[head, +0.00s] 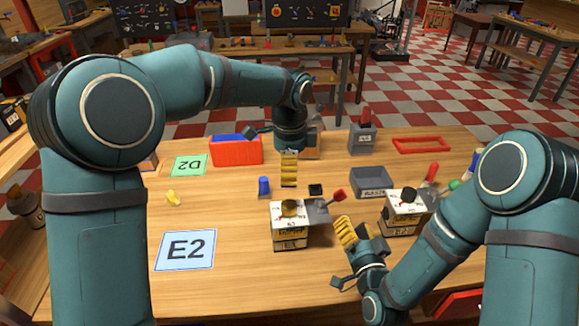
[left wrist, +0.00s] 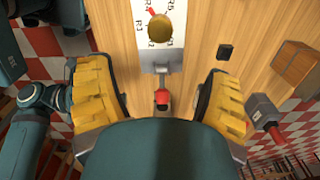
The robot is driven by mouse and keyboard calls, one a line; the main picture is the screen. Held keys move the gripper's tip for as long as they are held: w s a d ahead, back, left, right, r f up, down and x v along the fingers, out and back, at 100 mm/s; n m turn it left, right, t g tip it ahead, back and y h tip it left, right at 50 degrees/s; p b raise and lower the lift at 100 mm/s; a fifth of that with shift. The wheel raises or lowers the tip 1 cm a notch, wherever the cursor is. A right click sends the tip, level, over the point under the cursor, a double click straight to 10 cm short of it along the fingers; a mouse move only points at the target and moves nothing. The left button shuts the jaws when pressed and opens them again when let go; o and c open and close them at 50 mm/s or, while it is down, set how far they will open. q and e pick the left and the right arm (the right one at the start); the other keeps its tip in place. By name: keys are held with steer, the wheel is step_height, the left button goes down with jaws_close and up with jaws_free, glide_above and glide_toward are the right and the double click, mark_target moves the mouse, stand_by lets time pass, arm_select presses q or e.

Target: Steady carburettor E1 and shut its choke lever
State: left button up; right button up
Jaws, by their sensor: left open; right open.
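Carburettor E1 (head: 287,239) is a white box with a brass knob on top, upright on the table; its small label is hard to read. A grey plate on its right side carries the red-tipped choke lever (head: 339,195), which slants up and right. My left gripper (head: 289,170) is open and empty, above the table behind the box. In the left wrist view the red lever tip (left wrist: 162,98) shows between its spread yellow fingers, apart from both. My right gripper (head: 346,233) is open at the box's right, with a gap to the box.
A similar box with a black knob (head: 404,211) stands to the right, near my right arm. A blue piece (head: 264,186) and black square (head: 315,190) lie behind the carburettor. A grey bin (head: 371,181) stands further back.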

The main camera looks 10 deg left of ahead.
mark_target(290, 204)
arm_select(q)
step_height(290, 204, down, 14)
steer(key=shift+r, duration=0.2)
stand_by(0.4)
jaws_close()
stand_by(1.0)
